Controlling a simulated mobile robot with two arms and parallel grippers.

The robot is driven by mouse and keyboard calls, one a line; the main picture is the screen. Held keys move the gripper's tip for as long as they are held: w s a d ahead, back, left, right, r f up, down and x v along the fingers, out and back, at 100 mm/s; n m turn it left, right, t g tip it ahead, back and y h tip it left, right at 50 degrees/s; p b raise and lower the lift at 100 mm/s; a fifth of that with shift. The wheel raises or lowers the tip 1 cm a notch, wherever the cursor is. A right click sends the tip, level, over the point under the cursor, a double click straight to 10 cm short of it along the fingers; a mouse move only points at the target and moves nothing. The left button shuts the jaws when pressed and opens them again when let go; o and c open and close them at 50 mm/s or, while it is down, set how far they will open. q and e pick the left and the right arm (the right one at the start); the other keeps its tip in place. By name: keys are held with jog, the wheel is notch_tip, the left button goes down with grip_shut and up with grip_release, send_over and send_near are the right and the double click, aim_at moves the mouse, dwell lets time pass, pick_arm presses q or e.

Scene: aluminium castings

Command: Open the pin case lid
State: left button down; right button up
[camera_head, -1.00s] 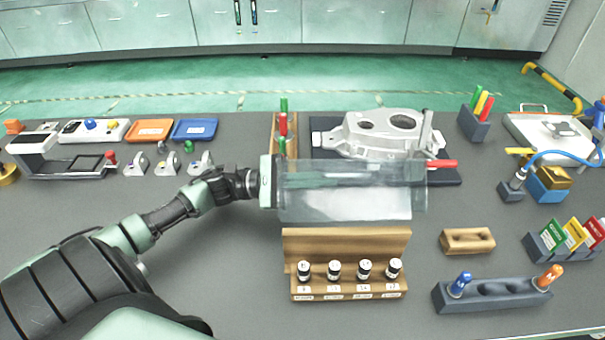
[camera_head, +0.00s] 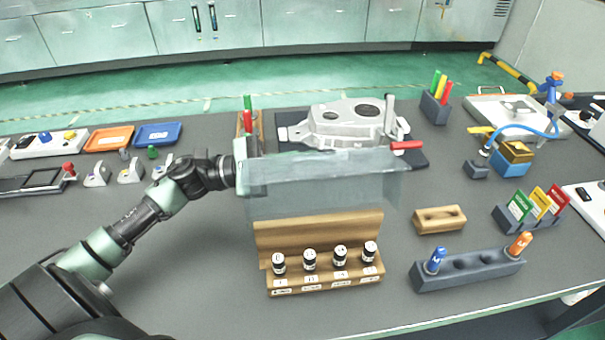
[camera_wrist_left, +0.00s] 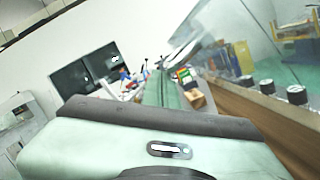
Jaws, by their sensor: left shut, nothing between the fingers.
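The pin case (camera_head: 320,232) is a wooden stand with several black-capped pins in a labelled front row. Its clear lid (camera_head: 330,203) is raised, standing up behind and above the wooden back, so the pins are uncovered. My left gripper (camera_head: 246,165) is at the left end of the lid, near its upper edge, with nothing held. In the left wrist view the shut gripper (camera_wrist_left: 165,92) points along the case, with the clear lid (camera_wrist_left: 240,40) at upper right and the wooden case (camera_wrist_left: 250,115) at right. Whether the fingers touch the lid is unclear. My right gripper is out of view.
A grey metal casting (camera_head: 345,125) lies behind the lid. A wooden block (camera_head: 440,219) and a dark holder (camera_head: 465,270) with blue and orange-topped items stand right of the case. Blue (camera_head: 158,134) and orange (camera_head: 110,138) trays lie at back left.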

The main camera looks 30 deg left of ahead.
pick_arm(q)
notch_tip(320, 180, up, 20)
jog(key=p, duration=0.8)
jog(key=shift+w+a, duration=0.15)
jog(key=shift+f, duration=0.1)
